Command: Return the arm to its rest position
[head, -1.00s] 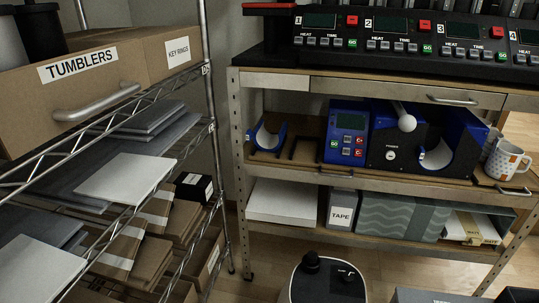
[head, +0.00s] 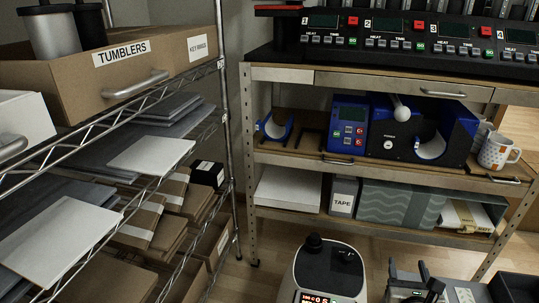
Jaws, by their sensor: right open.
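My right gripper (head: 408,272) shows at the bottom edge, right of centre. It is open, with two dark fingers apart and nothing seen between them. It is low, in front of and below the shelf bench. My left gripper is not in view. The blue and black mug press (head: 408,132) stands on the bench's middle shelf with its white-lined cradle empty. A white mug with orange squares (head: 497,152) stands upright to the right of the press, its handle to the right. Another mug-like shape is partly hidden behind it.
A wire rack (head: 225,125) with a tumbler box (head: 80,88) and flat packets stands left. A multi-station press unit (head: 420,38) tops the bench. A blue cradle (head: 274,130) lies left of the mug press. A tape box (head: 343,197) is below. Dark boxes (head: 515,288) lie bottom right.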

